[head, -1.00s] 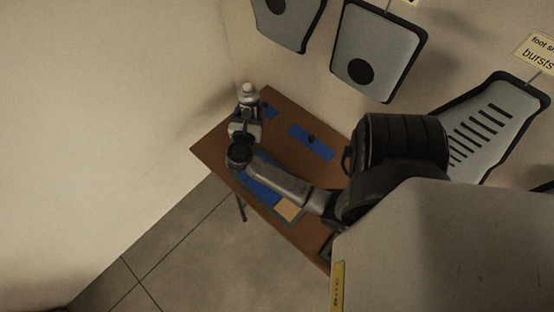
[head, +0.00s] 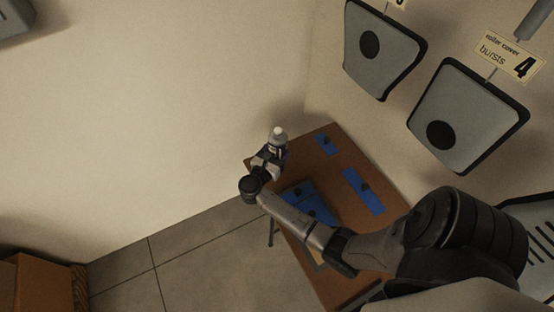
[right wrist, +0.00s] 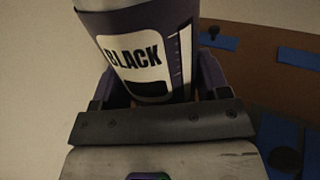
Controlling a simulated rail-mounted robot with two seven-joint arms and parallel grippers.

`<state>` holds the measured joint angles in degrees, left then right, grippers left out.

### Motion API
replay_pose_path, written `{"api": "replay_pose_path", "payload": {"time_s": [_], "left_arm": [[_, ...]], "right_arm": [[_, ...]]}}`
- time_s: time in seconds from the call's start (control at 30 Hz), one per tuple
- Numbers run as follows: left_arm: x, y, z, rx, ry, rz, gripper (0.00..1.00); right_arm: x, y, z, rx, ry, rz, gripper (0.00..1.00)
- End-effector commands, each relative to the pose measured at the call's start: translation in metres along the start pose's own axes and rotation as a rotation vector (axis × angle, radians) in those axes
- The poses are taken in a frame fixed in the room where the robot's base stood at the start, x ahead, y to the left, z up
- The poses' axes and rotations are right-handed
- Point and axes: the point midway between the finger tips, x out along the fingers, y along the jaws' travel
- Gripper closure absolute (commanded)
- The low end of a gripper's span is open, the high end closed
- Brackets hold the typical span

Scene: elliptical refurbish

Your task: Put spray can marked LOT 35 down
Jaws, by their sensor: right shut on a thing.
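The spray can (head: 278,141) has a white cap and a dark body with a white label. In the right wrist view the can (right wrist: 140,50) shows the word BLACK; no lot number can be read. My right gripper (head: 268,158) is shut on the can and holds it near the far left corner of the brown table (head: 334,205). I cannot tell whether the can's base touches the table. My left gripper is not in view.
Blue mats with small dark knobs (head: 364,191) lie on the table, one (head: 325,143) near its far corner. Grey panels (head: 468,115) hang on the right wall. A brown box (head: 38,283) stands at lower left. Open floor (head: 200,268) lies left of the table.

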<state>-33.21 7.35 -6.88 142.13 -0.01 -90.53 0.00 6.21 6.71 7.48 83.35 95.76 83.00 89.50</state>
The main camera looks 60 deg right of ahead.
Motion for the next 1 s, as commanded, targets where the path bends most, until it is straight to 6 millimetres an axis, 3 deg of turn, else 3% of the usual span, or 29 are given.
{"api": "replay_pose_path", "payload": {"time_s": [0.4, 0.87, 0.9, 1.0], "left_arm": [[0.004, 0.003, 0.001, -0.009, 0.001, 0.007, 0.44], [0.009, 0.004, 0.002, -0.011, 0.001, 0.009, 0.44], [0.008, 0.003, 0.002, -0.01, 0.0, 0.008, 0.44], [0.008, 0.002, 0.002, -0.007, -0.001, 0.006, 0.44]], "right_arm": [[0.0, 0.001, -0.039, 0.0, -0.002, -0.001, 0.8], [0.0, 0.001, -0.044, 0.001, -0.001, 0.0, 0.8], [0.0, 0.0, -0.043, 0.0, 0.0, 0.0, 0.28], [0.0, 0.0, -0.043, 0.0, 0.0, 0.0, 0.19]]}}
